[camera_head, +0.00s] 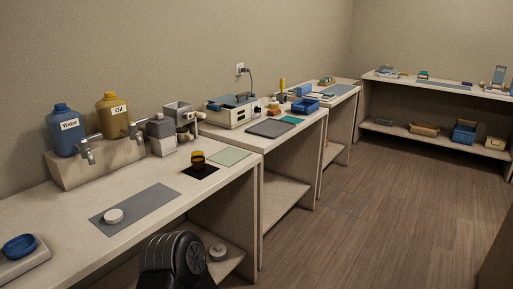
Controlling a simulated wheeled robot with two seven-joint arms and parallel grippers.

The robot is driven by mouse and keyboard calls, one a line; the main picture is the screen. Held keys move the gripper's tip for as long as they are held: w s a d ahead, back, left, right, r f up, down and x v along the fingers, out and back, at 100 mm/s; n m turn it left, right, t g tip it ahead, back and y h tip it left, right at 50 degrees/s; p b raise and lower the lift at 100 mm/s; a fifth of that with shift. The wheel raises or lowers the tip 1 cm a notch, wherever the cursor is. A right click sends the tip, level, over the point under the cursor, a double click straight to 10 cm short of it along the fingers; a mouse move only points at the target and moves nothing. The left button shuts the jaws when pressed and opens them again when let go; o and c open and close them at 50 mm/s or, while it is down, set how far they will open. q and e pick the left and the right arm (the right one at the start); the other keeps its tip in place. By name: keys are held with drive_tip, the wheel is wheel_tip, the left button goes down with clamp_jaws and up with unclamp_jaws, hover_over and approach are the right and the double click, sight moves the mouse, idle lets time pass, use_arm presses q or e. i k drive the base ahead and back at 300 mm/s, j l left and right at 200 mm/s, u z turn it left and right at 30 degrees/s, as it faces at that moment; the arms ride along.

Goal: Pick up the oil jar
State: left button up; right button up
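A yellow-brown jug labelled "Oil" (113,117) stands upright on a raised beige stand at the back of the near counter, with a metal tap at the stand's front. A blue jug labelled "Water" (65,132) stands to its left. A small amber jar (198,159) with a dark band sits on a black mat further right. I cannot tell whether it holds oil. Neither of my grippers shows. Only a dark ribbed part, which looks like part of my own arm, shows at the bottom, in front of the counter.
A grey mat (158,204) with a white round lid-like piece (114,216) lies on the near counter. A blue dish (20,247) sits on a scale at the left. Grey boxy devices (161,135) stand right of the taps. Further counters run to the right; the floor is open.

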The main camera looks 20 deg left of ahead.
sight(198, 159)
drive_tip(key=i, duration=0.95)
